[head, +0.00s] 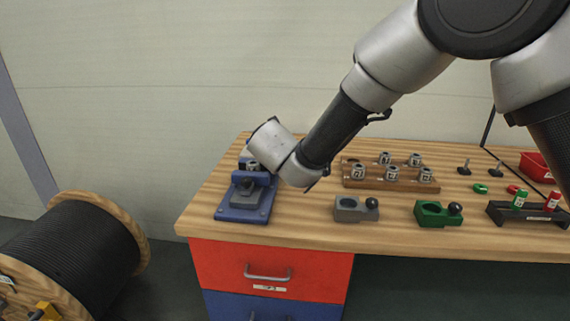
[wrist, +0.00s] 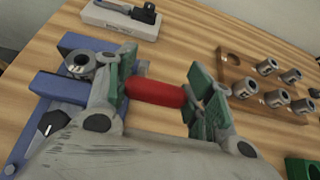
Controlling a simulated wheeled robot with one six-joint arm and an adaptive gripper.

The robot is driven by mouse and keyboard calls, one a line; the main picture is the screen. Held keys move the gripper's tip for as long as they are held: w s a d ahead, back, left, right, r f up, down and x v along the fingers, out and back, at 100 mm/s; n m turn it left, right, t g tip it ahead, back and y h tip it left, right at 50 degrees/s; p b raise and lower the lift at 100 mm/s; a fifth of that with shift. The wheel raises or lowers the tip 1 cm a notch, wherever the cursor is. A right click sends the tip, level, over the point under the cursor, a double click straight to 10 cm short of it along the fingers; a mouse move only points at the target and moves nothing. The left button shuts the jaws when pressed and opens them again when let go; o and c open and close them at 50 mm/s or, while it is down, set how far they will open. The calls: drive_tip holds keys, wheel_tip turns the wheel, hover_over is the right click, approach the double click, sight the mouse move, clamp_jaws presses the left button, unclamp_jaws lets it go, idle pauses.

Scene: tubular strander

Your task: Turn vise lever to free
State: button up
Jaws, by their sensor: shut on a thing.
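The blue vise (head: 243,212) stands at the left end of the wooden workbench. In the wrist view the vise (wrist: 52,86) is at the left, with a round grey metal part (wrist: 80,64) sitting at its jaws. A red cylindrical grip (wrist: 155,92), which looks like the vise lever's handle, lies between the green-padded fingers of my gripper (wrist: 160,94), and they are shut on it. The rest of the lever is hidden by the fingers. In the head view my wrist covers the back of the vise, and the fingers and red grip cannot be made out.
A wooden rack (head: 372,183) with several grey metal pieces stands right of the vise. A grey holder (head: 350,210) and a green holder (head: 432,216) sit near the front edge. A pale labelled block (wrist: 118,20) lies beyond the vise. A cable reel (head: 75,250) stands left of the bench.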

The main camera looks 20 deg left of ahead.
drive_tip(key=shift+w+a+r, duration=0.15)
drive_tip(key=shift+w+r, duration=0.4)
drive_tip(key=shift+w, duration=0.1)
drive_tip(key=o, duration=1.5)
drive_tip(key=shift+c, duration=0.2)
drive_tip(key=shift+f, duration=0.1)
drive_tip(key=v, duration=1.2)
drive_tip(key=shift+a, duration=0.1)
